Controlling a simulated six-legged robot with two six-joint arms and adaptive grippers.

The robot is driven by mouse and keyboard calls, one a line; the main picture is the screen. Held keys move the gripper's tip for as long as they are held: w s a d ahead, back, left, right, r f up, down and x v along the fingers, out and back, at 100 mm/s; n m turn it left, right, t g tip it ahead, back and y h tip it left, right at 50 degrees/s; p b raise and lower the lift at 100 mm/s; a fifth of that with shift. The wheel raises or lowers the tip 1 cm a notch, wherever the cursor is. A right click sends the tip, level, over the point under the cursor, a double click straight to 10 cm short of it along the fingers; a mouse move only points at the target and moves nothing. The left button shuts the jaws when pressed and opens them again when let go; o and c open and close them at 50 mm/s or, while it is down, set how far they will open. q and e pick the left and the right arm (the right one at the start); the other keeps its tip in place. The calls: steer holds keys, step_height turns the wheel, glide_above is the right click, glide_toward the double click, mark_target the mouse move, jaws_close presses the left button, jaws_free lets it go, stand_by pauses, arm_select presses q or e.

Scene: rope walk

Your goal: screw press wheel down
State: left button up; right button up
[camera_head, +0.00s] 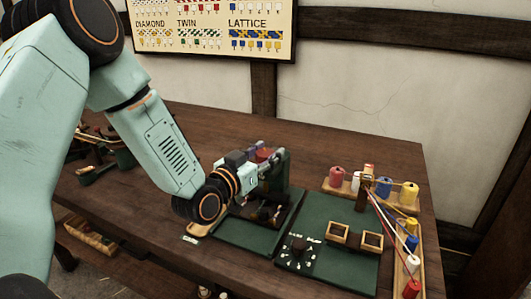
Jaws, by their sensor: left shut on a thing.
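The screw press (283,168) is a dark green frame on a dark base, standing on the table right of centre. A reddish round part at its top (262,155), probably the wheel, is partly covered by my gripper. My left arm reaches in from the left, and my left gripper (264,172) is at the top of the press, shut on what appears to be the press wheel. The exact finger contact is small and hard to make out. My right gripper is not in view.
Right of the press, a green mat (318,215) holds a dial (297,254) and two small wooden frames (338,234). A post with threads (363,195) and wooden racks of coloured spools (411,262) stand farther right. A pattern board (213,22) hangs on the wall. The table's back is clear.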

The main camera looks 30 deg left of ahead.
arm_select(q)
steer(key=c, duration=0.5)
steer(key=shift+o, duration=0.2)
steer(key=shift+r+m+h+p, duration=0.15)
steer(key=shift+m+h+p, duration=0.25)
steer(key=shift+h+p, duration=0.2)
steer(key=shift+h, duration=0.3)
steer(key=o, duration=1.2)
